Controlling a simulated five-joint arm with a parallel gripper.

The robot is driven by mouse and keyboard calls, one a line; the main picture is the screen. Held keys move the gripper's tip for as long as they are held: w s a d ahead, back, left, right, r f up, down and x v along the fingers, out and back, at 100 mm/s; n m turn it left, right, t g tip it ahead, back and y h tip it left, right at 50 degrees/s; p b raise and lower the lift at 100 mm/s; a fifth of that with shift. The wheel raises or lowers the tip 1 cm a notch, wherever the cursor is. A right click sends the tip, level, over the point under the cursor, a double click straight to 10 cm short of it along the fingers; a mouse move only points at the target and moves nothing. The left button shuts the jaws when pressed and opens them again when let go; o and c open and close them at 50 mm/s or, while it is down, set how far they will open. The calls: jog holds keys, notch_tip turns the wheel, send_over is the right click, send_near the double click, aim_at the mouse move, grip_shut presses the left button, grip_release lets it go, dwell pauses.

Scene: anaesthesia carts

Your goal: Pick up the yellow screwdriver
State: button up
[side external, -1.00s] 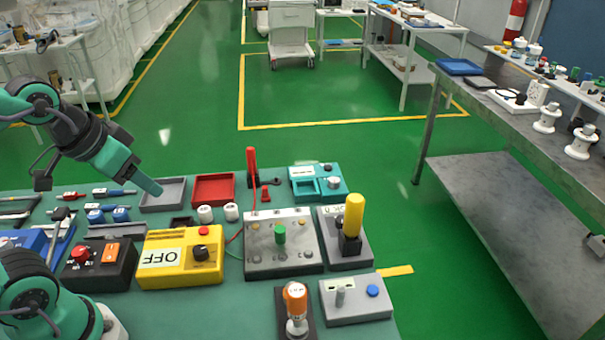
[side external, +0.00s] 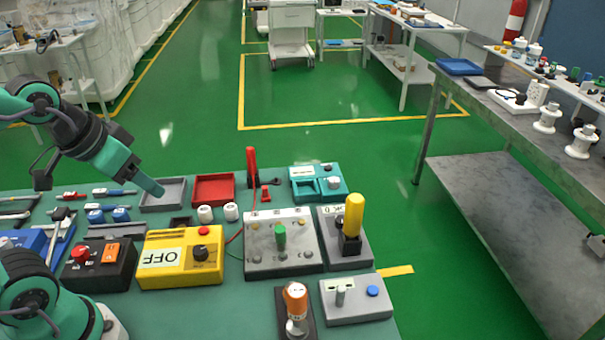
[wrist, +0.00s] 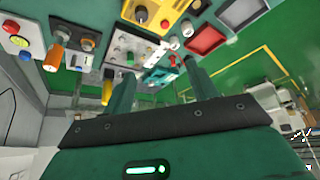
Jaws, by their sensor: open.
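The yellow screwdriver (side external: 354,214) stands upright, its yellow handle up, in a black holder on a grey block (side external: 350,254) at the right side of the green table. Its lower part is hidden in the holder. In the wrist view, the yellow handle (wrist: 107,93) shows left of the left finger. My gripper (side external: 158,190) is raised at the left, near the grey tray in the picture and well apart from the screwdriver. In the wrist view, my gripper (wrist: 158,69) has its two fingers spread with nothing between them.
A metal box with a green knob (side external: 280,237) stands left of the screwdriver. An orange-handled tool (side external: 295,296) and a grey switch box (side external: 355,308) stand in front. A teal box (side external: 318,181) is behind. A yellow OFF box (side external: 180,258) lies between my arm and the metal box.

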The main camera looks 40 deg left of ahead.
jog(key=w+d+r+m+g, duration=0.15)
jog(key=w+d+r, duration=0.25)
jog(key=w, duration=0.4)
jog(key=m+g, duration=0.4)
send_near(355, 198)
jog(key=f, duration=0.6)
jog(key=shift+a+f, duration=0.1)
jog(key=shift+a, duration=0.3)
jog(key=shift+d+f+m, duration=0.25)
jog(key=shift+d, duration=0.1)
jog(key=shift+w+f, duration=0.1)
jog(key=shift+f, duration=1.2)
jog(key=shift+f, duration=0.1)
